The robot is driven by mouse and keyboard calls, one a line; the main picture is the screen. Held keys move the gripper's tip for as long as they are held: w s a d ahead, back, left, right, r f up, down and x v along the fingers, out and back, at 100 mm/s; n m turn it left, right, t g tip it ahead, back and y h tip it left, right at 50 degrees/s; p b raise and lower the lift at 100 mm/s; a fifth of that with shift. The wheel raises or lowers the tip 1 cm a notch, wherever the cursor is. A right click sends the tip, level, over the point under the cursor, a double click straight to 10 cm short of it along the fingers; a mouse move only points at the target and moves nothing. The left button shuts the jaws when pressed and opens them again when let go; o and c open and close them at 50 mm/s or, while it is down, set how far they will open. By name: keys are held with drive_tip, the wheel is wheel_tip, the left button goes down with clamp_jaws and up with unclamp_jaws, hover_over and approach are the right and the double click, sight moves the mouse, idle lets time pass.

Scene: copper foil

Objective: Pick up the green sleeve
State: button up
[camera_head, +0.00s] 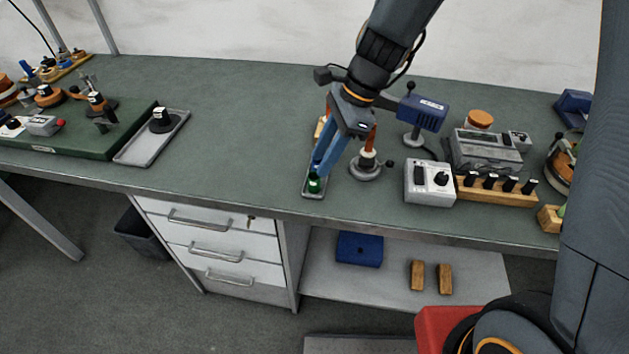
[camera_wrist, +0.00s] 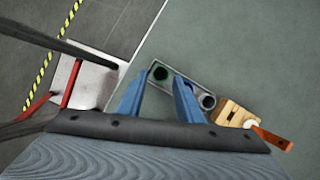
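The green sleeve (camera_head: 314,184) stands at the near end of a small grey tray (camera_head: 309,194) by the bench's front edge. In the wrist view the green sleeve (camera_wrist: 160,73) shows as a dark-centred green ring, just past my fingertips and between them. My gripper (camera_head: 319,169) has blue fingers pointing down at the sleeve. In the wrist view my gripper (camera_wrist: 160,80) is open, with a gap between the fingers. I cannot tell whether a finger touches the sleeve. A grey ring (camera_wrist: 207,101) sits at the tray's other end.
A round metal stand (camera_head: 366,171) with an orange-brown post is right of my gripper. A white control box (camera_head: 429,183) and a wooden rack (camera_head: 495,193) with black knobs stand farther right. The bench is clear left of the tray, up to a grey tray (camera_head: 140,152).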

sight(309, 186)
drive_tip(key=shift+w+p+x, duration=0.1)
drive_tip(key=shift+p+x, duration=0.15)
drive_tip(key=shift+x, duration=0.9)
drive_tip(key=shift+w+p+x, duration=0.15)
drive_tip(key=shift+p+x, duration=0.1)
drive_tip(key=shift+x, duration=0.95)
drive_tip(key=shift+d+f, duration=0.1)
drive_tip(key=shift+d, duration=0.1)
drive_tip(key=c, duration=0.8)
